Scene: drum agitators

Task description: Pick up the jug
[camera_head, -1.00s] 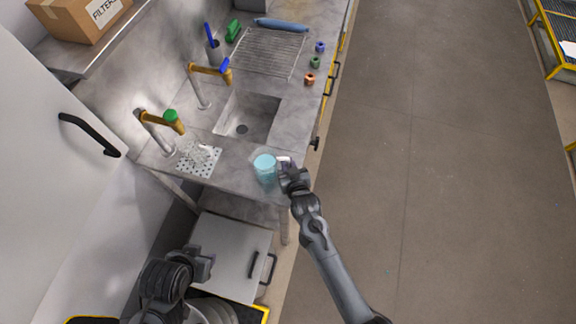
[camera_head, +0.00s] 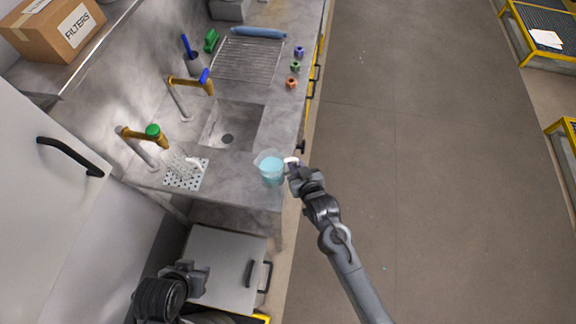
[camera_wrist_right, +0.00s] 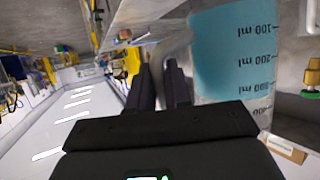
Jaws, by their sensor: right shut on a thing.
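The jug (camera_head: 270,170) is a clear beaker with light blue liquid, at the near right end of the steel counter. Its wall with volume marks fills the right of the right wrist view (camera_wrist_right: 235,55), upside down there. My right gripper (camera_head: 292,166) is on the jug's right side, shut on its handle; in the right wrist view, the fingers (camera_wrist_right: 160,85) are beside the wall. I cannot tell clearly whether the jug's base touches the counter. My left gripper (camera_head: 203,278) is low, over the white cabinet front, apart from the jug; its jaws are unclear.
Several coloured nuts (camera_head: 292,83) lie by the right edge.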

